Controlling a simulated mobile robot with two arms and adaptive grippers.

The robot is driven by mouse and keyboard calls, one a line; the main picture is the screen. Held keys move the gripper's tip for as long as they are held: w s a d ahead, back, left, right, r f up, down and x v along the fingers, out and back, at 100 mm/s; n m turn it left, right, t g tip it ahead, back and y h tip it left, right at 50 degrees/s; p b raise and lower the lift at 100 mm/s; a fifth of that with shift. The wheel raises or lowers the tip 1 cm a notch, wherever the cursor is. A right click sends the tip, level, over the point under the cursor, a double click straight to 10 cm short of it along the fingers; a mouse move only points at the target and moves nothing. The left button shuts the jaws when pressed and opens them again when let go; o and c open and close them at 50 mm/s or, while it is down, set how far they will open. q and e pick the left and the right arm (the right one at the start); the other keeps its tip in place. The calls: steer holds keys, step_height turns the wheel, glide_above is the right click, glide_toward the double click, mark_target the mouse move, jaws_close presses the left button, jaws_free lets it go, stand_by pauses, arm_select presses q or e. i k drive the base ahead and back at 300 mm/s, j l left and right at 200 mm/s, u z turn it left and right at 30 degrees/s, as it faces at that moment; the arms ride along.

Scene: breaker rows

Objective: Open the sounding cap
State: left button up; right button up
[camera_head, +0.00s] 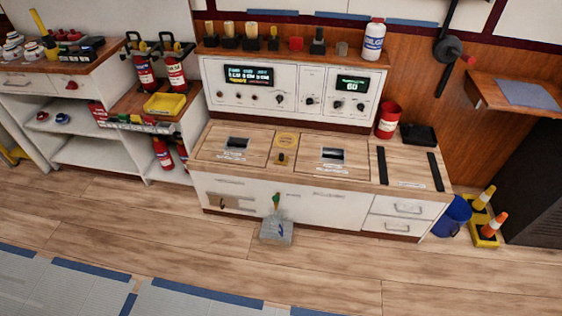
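No part labelled as a sounding cap can be read at this size. I cannot tell which of these, if either, is the sounding cap. The left slot (237,143) and right slot (333,154) each sit in an outlined panel. Neither of my grippers is in view.
A white control panel (313,75) stands behind the counter. A red can (388,120) and black tray (418,135) are at its right end. A grey block with a green handle (277,230) is in front of the cabinet. A blue bucket (453,215) stands right. The wooden floor ahead is mostly clear.

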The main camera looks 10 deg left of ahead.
mark_target(280, 159)
steer(key=i+z, duration=0.25)
steer(key=i, duration=0.5)
steer(key=i+j+z, duration=0.2)
steer(key=i, duration=0.55)
